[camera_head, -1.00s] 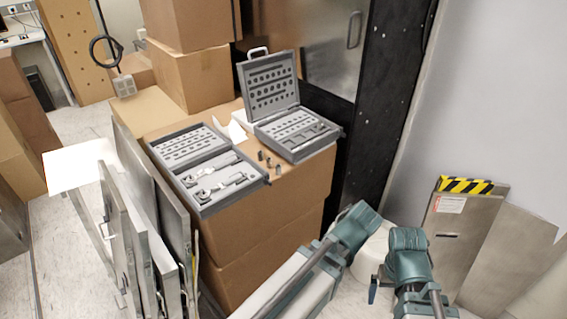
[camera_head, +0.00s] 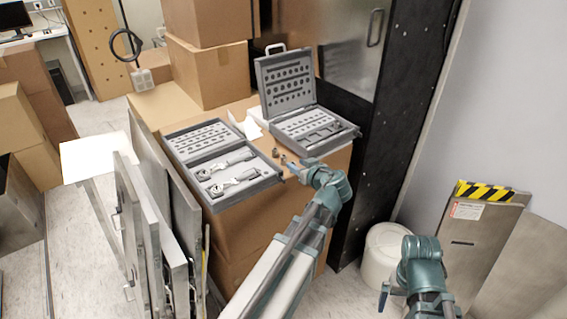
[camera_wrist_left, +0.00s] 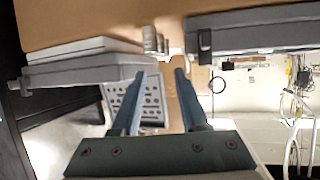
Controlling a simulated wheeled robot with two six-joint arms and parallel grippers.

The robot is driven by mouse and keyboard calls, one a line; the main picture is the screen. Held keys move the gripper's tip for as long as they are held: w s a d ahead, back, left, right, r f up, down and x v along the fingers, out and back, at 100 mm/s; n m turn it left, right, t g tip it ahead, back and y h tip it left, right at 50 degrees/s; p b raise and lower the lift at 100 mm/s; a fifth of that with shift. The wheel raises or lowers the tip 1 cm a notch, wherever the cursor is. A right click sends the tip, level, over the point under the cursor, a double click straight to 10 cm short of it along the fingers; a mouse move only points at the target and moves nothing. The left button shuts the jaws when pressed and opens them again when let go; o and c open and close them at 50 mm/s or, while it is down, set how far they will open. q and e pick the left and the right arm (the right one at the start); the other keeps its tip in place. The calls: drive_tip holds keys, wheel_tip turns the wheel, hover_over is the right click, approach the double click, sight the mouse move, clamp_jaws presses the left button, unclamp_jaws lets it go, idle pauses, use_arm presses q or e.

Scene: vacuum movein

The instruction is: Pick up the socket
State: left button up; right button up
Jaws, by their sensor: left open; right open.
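Small metal sockets (camera_head: 275,152) stand on the cardboard box top between the two tool cases. In the left wrist view, the sockets (camera_wrist_left: 149,39) stand side by side just beyond the fingertips. My left gripper (camera_head: 291,166) reaches over the box's front edge close to the sockets and partly hides some of them. In its wrist view the left gripper (camera_wrist_left: 159,74) has its fingers apart with nothing held between them. My right gripper (camera_head: 384,297) is at the lower right, away from the box and empty.
An open grey tool case (camera_head: 221,172) with wrenches lies left of the sockets. Another case (camera_head: 305,125) with its lid up stands to the right. Metal panels (camera_head: 150,215) lean at the box's left. A white bucket (camera_head: 381,258) stands on the floor.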

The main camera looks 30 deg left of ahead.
sight(284, 157)
use_arm(q)
drive_tip(key=b+x, duration=0.1)
drive_tip(key=x, duration=0.3)
drive_tip(key=shift+w+a+f, duration=0.2)
drive_tip(key=shift+w+a, duration=0.05)
drive_tip(key=shift+a, duration=0.05)
drive_tip(key=b+x, duration=0.2)
drive_tip(key=x, duration=0.3)
drive_tip(key=shift+w, duration=0.15)
drive_tip(key=shift+c, duration=0.3)
clamp_jaws()
